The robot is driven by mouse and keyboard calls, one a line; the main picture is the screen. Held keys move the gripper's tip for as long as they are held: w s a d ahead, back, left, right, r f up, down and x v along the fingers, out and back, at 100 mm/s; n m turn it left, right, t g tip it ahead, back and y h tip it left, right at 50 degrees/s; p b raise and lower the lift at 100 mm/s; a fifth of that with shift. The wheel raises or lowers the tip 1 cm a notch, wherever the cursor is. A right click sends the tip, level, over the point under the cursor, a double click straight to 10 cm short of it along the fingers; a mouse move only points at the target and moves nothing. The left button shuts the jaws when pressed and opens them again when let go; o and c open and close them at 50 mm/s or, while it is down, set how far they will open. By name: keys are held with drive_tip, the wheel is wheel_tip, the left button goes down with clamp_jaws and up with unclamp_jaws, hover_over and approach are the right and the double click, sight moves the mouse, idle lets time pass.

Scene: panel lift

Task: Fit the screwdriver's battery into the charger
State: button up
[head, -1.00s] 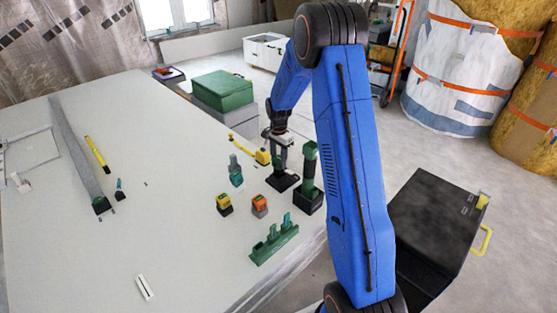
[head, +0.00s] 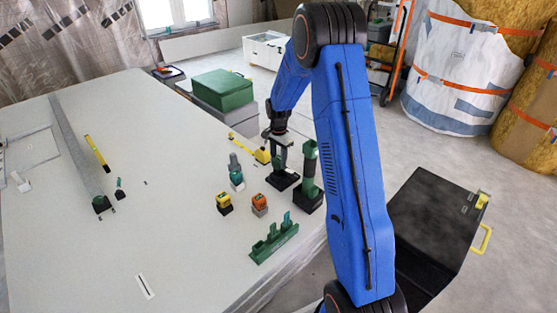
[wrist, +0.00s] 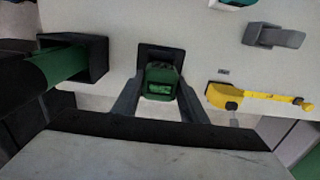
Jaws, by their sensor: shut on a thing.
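My gripper (head: 279,146) is shut on a dark green upright piece (wrist: 160,76) on a black square base (head: 284,181). In the wrist view its fingers lie on both sides of the green piece. A second green post (head: 309,160) stands on a black base (head: 307,199) just to the right. It shows at the left of the wrist view as a green cylinder (wrist: 62,66). A long green rack (head: 274,244) with upright tabs lies at the table's near edge. I cannot tell from these views which piece is the battery or which the charger.
A teal item (head: 236,172), a yellow block (head: 223,202) and an orange block (head: 259,202) stand left of my gripper. A yellow tool (head: 261,156) lies behind them. The pale table (head: 90,235) is mostly clear at front left. A black case (head: 435,220) stands on the right.

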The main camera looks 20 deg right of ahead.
drive_tip(key=shift+f, duration=1.75)
idle(1.0)
drive_tip(key=o, duration=1.3)
drive_tip(key=shift+c, duration=0.2)
wheel_tip(320, 180, up, 17)
drive_tip(key=s+a+r+n+t, duration=0.1)
drive_tip(key=s+a+r+n, duration=0.25)
drive_tip(key=s+r, duration=0.65)
drive_tip(key=s+a+r+n+t, duration=0.1)
drive_tip(key=s+a+r+n, duration=0.15)
drive_tip(key=s, duration=0.35)
drive_tip(key=s+a+r+n, duration=0.1)
drive_tip(key=s+r, duration=0.2)
drive_tip(key=s, duration=0.2)
drive_tip(key=s+a+n+t, duration=0.2)
drive_tip(key=s+n, duration=0.5)
drive_tip(key=s, duration=1.7)
drive_tip(key=shift+s+a+f+t, duration=0.15)
drive_tip(key=shift+a+f+t, duration=0.25)
drive_tip(key=shift+a, duration=0.15)
